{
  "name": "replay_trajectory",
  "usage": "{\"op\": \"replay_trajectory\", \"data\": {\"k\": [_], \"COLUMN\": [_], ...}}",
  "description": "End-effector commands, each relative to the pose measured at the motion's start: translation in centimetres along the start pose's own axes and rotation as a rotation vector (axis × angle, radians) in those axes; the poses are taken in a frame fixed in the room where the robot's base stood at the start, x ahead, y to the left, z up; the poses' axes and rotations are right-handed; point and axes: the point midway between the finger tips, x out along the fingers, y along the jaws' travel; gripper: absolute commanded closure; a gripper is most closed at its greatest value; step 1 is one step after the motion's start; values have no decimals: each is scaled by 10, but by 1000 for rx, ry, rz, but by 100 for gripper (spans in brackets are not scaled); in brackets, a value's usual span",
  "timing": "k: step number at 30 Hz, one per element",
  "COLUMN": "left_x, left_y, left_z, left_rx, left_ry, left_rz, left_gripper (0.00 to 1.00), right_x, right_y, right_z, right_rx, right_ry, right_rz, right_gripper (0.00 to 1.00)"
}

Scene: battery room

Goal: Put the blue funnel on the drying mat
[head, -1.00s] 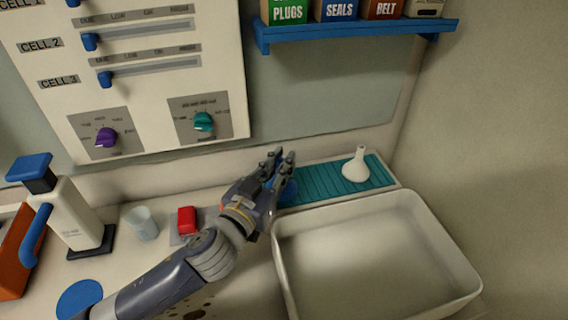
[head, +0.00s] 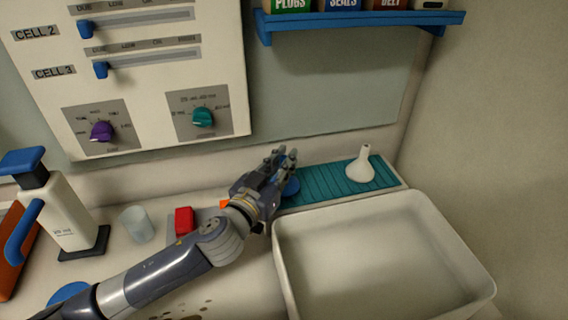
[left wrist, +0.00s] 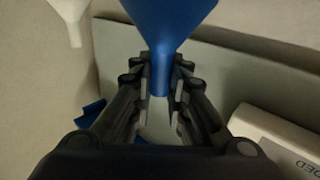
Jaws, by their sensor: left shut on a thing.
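The blue funnel (left wrist: 165,22) is in my left gripper, its spout between the two fingers in the left wrist view. In the head view only a blue part of the funnel (head: 291,187) shows beside the fingers of my left gripper (head: 280,160); the rest is hidden. The teal ribbed drying mat (head: 325,184) lies along the back of the counter. My left gripper and the funnel are at the mat's left end; I cannot tell whether the funnel touches it. My right gripper is not in view.
A white funnel (head: 361,166) stands on the mat's right part. A large white basin (head: 385,255) lies in front. A red block (head: 184,220), a clear cup (head: 137,224) and a blue-topped white device (head: 65,215) stand left. The mat's middle is clear.

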Motion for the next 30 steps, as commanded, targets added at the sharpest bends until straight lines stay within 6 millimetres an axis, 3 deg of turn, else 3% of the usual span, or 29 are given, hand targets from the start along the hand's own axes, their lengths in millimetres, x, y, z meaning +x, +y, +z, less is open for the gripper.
{"op": "replay_trajectory", "data": {"k": [5,6,8,9,21,26,30], "left_x": [0,0,0,0,0,-21,-49], "left_y": [0,0,0,0,0,0,0], "left_z": [5,4,4,4,-3,3,4], "left_rx": [-1,-1,0,0,2,-3,-4], "left_ry": [0,0,0,-1,1,-2,-3], "left_rz": [1,1,1,1,0,2,1], "left_gripper": [100,81,68,66,66,66,66], "right_x": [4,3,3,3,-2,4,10], "right_y": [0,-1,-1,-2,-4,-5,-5], "right_z": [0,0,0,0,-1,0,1], "right_rx": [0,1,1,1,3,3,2], "right_ry": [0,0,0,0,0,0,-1], "right_rz": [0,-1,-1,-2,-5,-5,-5], "right_gripper": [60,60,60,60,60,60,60]}}
